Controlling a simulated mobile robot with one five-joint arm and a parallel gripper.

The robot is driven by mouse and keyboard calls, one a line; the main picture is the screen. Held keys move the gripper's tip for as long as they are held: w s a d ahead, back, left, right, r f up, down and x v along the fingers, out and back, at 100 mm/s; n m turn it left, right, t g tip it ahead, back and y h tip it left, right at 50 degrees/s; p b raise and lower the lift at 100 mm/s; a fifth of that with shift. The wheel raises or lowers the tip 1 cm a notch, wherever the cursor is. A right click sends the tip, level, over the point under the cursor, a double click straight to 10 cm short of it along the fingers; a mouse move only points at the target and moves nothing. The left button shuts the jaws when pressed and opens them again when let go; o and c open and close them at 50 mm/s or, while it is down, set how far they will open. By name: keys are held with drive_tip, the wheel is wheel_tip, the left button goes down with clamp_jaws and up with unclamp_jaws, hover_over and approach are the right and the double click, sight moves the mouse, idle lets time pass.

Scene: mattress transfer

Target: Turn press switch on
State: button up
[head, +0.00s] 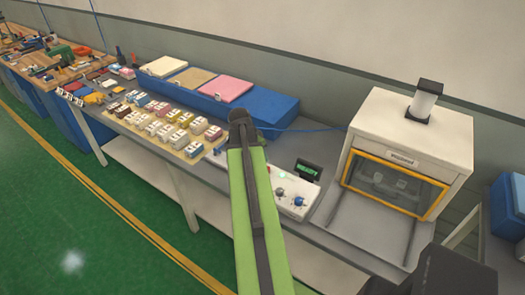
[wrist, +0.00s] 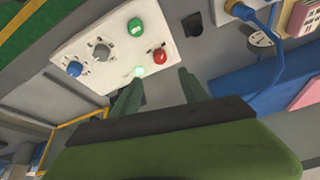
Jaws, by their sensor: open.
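A white control panel (wrist: 118,75) lies on the bench below my gripper. In the wrist view it carries a green button (wrist: 135,27), a red button (wrist: 158,56), a grey knob (wrist: 100,50) and a blue knob (wrist: 74,68). A pale green glow (wrist: 139,71) shows near the panel's edge by my left finger. I cannot tell which control is the press switch. My gripper (wrist: 160,84) is open and empty, its fingertips near the red button; contact cannot be judged. In the head view the panel (head: 294,207) is partly hidden by my green arm, and my gripper is hidden.
A white press machine (head: 410,125) with an orange-framed window stands right of the panel. A small green display (head: 308,170) stands behind the panel. Several small blocks and a blue case (head: 270,112) lie to the left. A blue cable (wrist: 268,58) runs nearby.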

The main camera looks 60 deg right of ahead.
drive_tip(key=p+v, duration=0.2)
drive_tip(key=v, duration=0.2)
drive_tip(key=shift+a+r+p, duration=0.1)
drive_tip(key=shift+r+p, duration=0.2)
drive_tip(key=shift+p, duration=0.05)
drive_tip(key=w+a+f+n+t+b, duration=0.1)
drive_tip(key=w+a+f+n+b, duration=0.15)
drive_tip(key=w+a, duration=0.5)
drive_tip(key=w+a+f+n+y+b, duration=0.1)
drive_tip(key=w+a+f+n+b, duration=0.3)
drive_tip(key=a, duration=0.7)
drive_tip(key=w+a+f+t+b, duration=0.1)
drive_tip(key=w+a, duration=0.6)
drive_tip(key=a, duration=0.3)
drive_tip(key=s+a+f+n+y+b, duration=0.1)
drive_tip(key=a+f+n, duration=0.1)
drive_tip(key=a+n, duration=0.5)
drive_tip(key=s+a+f+n+g+y+b, duration=0.1)
drive_tip(key=a+n, duration=0.6)
drive_tip(key=a, duration=0.8)
drive_tip(key=shift+s+a+f+y, duration=0.2)
drive_tip(key=shift+s+f+y, duration=0.4)
drive_tip(key=shift+s+y, duration=0.2)
